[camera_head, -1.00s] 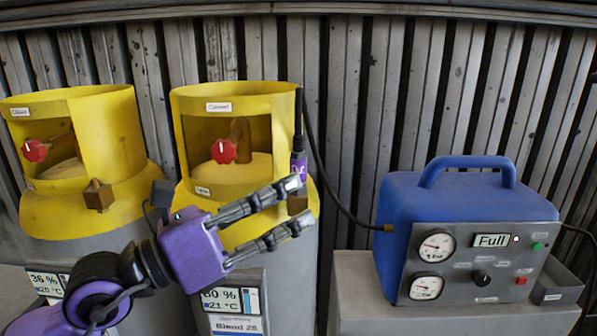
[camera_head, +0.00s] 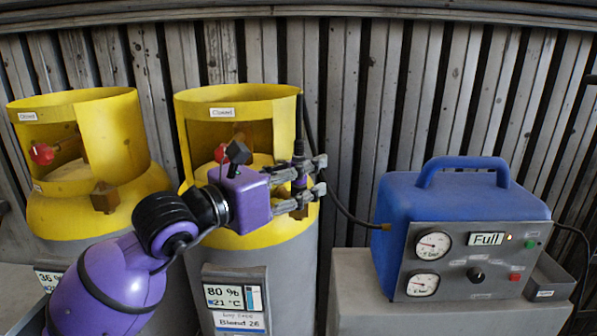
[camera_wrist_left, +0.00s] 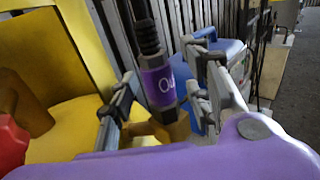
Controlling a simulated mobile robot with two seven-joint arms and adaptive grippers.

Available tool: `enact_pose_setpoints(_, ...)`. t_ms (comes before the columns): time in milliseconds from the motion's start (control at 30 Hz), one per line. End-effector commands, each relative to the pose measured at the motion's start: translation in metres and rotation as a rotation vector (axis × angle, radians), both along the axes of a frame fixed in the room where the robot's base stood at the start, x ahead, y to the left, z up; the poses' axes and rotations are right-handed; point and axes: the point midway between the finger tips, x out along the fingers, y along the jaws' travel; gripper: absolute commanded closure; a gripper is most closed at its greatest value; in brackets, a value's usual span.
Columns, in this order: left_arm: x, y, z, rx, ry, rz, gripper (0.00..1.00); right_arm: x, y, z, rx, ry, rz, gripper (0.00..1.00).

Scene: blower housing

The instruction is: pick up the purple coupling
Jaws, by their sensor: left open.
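The purple coupling (camera_head: 300,180) hangs upright on the black hose at the right side of the middle yellow-topped cylinder (camera_head: 232,243). It also shows in the left wrist view (camera_wrist_left: 158,84), with white lettering on its purple band and a dark metal end below. My left gripper (camera_head: 322,174) is open, and its two fingers reach around the coupling in the head view. In the left wrist view the coupling stands between the spread fingers; whether either finger touches it, I cannot tell. My right gripper is not in view.
A black hose (camera_head: 343,208) runs from the coupling's top down to the blue pump unit (camera_head: 455,215) on a grey stand. Another yellow-topped cylinder (camera_head: 85,222) stands at the left. Red knobs and brass valves sit close to the left gripper. A ribbed metal wall stands behind.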

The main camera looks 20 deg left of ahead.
Motion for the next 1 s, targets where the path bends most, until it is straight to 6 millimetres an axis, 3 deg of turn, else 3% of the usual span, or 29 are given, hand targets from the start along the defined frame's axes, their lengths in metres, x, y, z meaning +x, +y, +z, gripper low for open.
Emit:
enact_pose_setpoints(167, 0.000, 0.000, -0.001, 0.000, 0.001, 0.000, 0.56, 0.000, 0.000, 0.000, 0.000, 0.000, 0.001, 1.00)
enact_pose_setpoints(500, 0.000, 0.000, -0.001, 0.000, 0.001, 0.000, 1.00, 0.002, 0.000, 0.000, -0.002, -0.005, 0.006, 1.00)
enact_pose_setpoints(833, 0.000, 0.000, 0.001, -0.001, 0.000, 0.000, 1.00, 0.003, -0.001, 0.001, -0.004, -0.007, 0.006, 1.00)
enact_pose_setpoints(1000, 0.000, 0.003, 0.012, -0.001, -0.004, -0.001, 1.00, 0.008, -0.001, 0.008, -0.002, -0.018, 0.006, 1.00)
